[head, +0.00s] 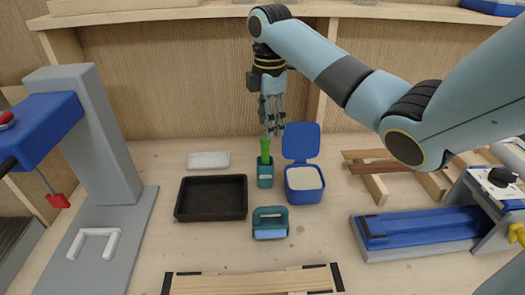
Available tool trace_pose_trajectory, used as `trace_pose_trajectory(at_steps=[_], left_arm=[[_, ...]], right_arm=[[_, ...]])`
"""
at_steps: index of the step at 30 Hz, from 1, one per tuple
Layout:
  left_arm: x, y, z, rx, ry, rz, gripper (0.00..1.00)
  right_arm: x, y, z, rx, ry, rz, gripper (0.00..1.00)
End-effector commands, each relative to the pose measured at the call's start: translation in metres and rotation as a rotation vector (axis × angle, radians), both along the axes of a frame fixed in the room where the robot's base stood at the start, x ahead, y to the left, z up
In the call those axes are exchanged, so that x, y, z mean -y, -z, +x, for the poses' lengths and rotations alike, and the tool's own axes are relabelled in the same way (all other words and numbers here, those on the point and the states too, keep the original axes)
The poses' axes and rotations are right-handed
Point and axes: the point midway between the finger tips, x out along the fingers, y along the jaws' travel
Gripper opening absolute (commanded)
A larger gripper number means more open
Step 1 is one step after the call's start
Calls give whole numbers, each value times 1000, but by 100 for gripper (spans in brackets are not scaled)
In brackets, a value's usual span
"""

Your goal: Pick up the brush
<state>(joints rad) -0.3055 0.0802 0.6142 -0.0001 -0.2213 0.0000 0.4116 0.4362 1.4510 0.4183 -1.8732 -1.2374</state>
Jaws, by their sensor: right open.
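A brush with a green handle (265,148) stands upright in a small dark green holder (265,173) near the middle of the bench. My right gripper (272,128) hangs pointing down from above, with its fingertips around or just above the top of the handle. Its fingers are apart. I cannot tell whether they touch the handle. The lower part of the brush is hidden inside the holder. My left gripper is not in view.
A black tray (211,219) lies left of the holder and an open blue box (304,197) stands right of it. A teal block-shaped tool (270,232) lies in front. A white block (208,160) lies behind the tray. A grey-blue machine (98,135) stands left.

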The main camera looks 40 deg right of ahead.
Motion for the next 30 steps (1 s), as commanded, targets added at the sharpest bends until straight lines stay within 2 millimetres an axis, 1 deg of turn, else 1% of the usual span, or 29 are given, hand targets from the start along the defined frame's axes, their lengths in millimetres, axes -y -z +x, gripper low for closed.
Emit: trace_pose_trajectory(at_steps=[1, 5, 8, 11, 15, 18, 23, 24, 30], left_arm=[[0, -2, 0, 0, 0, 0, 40], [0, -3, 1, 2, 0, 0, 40], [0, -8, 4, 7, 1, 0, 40], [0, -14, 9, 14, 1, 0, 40], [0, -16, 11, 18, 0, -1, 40], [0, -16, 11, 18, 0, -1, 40], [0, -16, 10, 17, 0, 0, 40], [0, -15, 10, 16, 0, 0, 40], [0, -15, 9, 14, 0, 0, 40]], right_arm=[[0, 6, 0, -3, 1, 1, 49], [-1, 16, 0, -2, 1, 1, 49], [-2, 26, 2, -4, 0, 2, 49], [-4, 42, 7, -3, 1, 3, 49], [-3, 61, 7, -2, -1, 0, 49], [-3, 67, 7, 0, -1, 0, 49], [-3, 67, 7, 0, -1, -1, 49], [-3, 67, 7, 0, -1, -1, 48], [-2, 67, 7, 0, -1, -1, 21]])
